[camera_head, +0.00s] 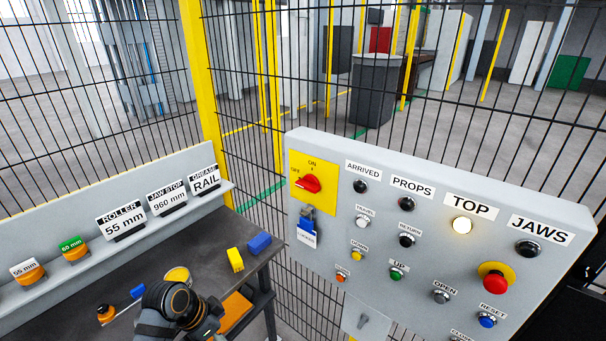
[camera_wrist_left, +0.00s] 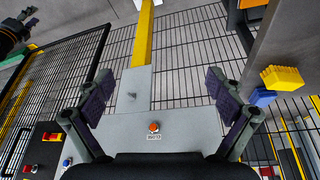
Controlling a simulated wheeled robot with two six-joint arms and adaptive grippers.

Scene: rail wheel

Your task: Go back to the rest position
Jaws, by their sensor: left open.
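My left gripper (camera_wrist_left: 160,88) is open in the left wrist view, with its two dark fingers wide apart and nothing between them. Beyond the fingers is the grey control panel (camera_wrist_left: 125,125), with an orange button (camera_wrist_left: 153,127) showing between them. I cannot tell how far the fingers are from the panel. In the head view a dark part of my arm stands at the bottom, in front of the workbench (camera_head: 200,250); no fingers show there.
The control panel (camera_head: 330,210) also fills the right of the head view, with a lit TOP lamp (camera_head: 462,226). A yellow brush (camera_head: 235,260) and a blue block (camera_head: 259,243) lie on the bench. Mesh fence (camera_head: 250,120) stands behind.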

